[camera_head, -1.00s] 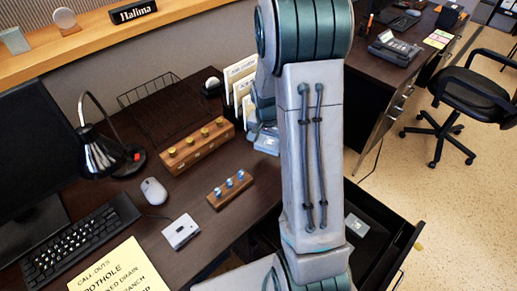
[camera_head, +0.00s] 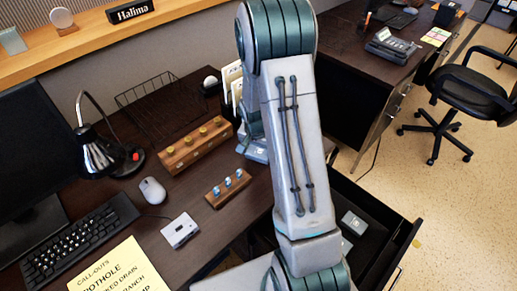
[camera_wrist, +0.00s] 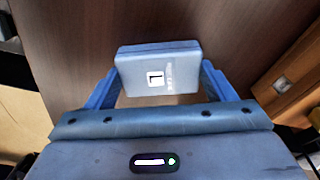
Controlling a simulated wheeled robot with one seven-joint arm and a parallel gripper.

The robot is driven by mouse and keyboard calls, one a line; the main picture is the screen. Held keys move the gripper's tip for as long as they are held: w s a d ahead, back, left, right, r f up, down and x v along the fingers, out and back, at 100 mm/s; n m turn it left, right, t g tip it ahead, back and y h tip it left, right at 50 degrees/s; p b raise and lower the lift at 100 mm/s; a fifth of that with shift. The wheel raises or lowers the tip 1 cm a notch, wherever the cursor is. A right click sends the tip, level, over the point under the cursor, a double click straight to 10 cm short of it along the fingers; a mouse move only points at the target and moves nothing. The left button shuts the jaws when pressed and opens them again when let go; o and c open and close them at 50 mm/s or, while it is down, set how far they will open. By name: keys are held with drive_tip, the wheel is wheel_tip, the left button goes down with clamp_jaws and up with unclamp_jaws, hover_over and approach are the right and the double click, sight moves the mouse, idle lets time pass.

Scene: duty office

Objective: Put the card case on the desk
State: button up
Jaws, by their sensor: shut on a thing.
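The card case (camera_wrist: 158,68) is a small blue-grey box with a square white mark and faint print on its face. It sits between the two blue fingers of my gripper (camera_wrist: 160,84), which is shut on it. Behind it in the wrist view is the dark brown wood of the desk (camera_wrist: 80,25); whether the case touches it I cannot tell. In the head view my gripper (camera_head: 253,150) is partly hidden by my arm, over the desk (camera_head: 150,215) beside the paper holder. The case cannot be made out there.
An open drawer (camera_head: 410,235) at lower right holds a small pale box (camera_head: 353,222). On the desk are a long wooden block (camera_head: 195,145), a shorter one (camera_head: 228,188), a white cassette-like item (camera_head: 180,230), a mouse (camera_head: 152,190), a keyboard (camera_head: 80,240) and a lamp (camera_head: 97,155).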

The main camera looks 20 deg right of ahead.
sight(257, 155)
drive_tip(key=o, duration=1)
drive_tip(key=shift+r, duration=0.1)
wheel_tip(257, 155, up, 11)
drive_tip(key=s+a, duration=0.1)
drive_tip(key=s+a+r+n, duration=0.2)
drive_tip(key=s+r+n, duration=0.1)
drive_tip(key=s, duration=0.3)
drive_tip(key=s+a+r+n+t, duration=0.1)
drive_tip(key=s+a+r+n, duration=0.2)
drive_tip(key=s+r, duration=0.2)
drive_tip(key=s+a+r+n+y, duration=0.1)
drive_tip(key=s+a+r+n, duration=0.1)
drive_tip(key=s, duration=0.6)
drive_tip(key=shift+s+a+r+n+t+p, duration=0.2)
drive_tip(key=shift+a+r, duration=0.1)
drive_tip(key=shift+r, duration=0.3)
drive_tip(key=shift+s+a+r+n+t+p, duration=0.1)
drive_tip(key=shift+s+a+r+n, duration=0.15)
drive_tip(key=shift+r, duration=0.35)
drive_tip(key=shift+w, duration=0.1)
